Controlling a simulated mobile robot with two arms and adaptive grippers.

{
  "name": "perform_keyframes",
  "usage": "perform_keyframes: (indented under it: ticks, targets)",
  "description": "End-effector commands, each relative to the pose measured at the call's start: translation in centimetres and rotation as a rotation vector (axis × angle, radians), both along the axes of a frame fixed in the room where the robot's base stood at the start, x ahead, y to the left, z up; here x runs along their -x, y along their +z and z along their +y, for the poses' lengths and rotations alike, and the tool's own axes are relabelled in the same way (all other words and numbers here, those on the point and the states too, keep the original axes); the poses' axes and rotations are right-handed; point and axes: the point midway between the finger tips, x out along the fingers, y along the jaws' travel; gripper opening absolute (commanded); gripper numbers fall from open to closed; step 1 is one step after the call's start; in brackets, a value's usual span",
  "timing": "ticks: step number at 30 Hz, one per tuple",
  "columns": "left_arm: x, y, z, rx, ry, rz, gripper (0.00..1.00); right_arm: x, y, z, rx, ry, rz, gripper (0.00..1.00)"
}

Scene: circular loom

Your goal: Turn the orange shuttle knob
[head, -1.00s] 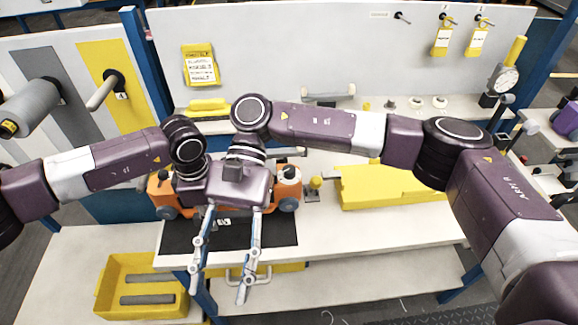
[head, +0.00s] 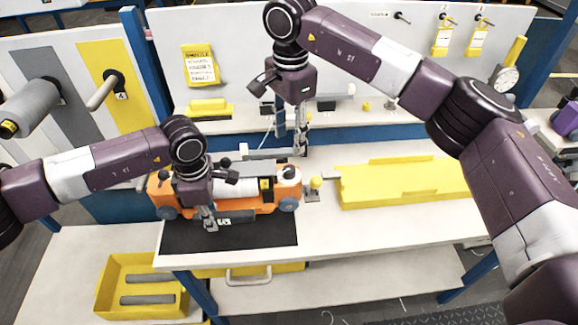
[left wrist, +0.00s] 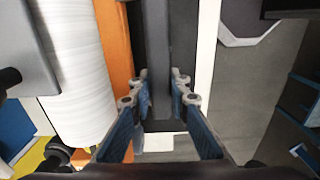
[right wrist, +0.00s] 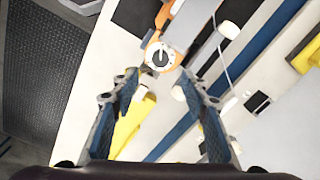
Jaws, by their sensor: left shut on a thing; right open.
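The orange shuttle (head: 245,207), with a white roll on it, stands on a black mat (head: 270,232) on the white table. A round white dial with a dark pointer (right wrist: 160,57), apparently the knob, sits on its orange end in the right wrist view. My left gripper (head: 209,222) is at the shuttle's front side, shut on a dark grey bar (left wrist: 157,50), which runs between its fingers in the left wrist view. My right gripper (head: 291,147) is open and empty, pointing down near the shuttle's right end. Its fingers (right wrist: 160,80) are on either side below the dial in the right wrist view.
A yellow tray (head: 400,188) lies right of the shuttle, with a small yellow-topped post (head: 315,184) between them. A white shelf (head: 390,114) runs behind. A yellow bin (head: 112,290) with grey rods stands lower left.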

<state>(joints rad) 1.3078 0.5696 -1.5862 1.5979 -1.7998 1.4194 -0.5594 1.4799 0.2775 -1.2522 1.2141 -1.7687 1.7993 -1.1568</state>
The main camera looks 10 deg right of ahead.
Motion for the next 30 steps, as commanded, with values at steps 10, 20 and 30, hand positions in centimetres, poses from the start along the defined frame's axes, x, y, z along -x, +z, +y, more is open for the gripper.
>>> perform_keyframes:
  ticks: [10,20,30]
  targets:
    - [0.5,-0.7,0.1,-0.005,-0.001,0.014,0.0,0.1,-7.1,0.1,-0.001,0.003,0.005,0.41]
    - [0.5,-0.6,0.1,-0.005,-0.001,0.014,0.0,0.0,-10.6,0.1,-0.002,0.004,0.002,0.41]
    - [0.5,-0.7,0.1,-0.005,-0.001,0.014,0.0,-0.1,-10.8,0.1,-0.003,0.004,0.001,0.38]
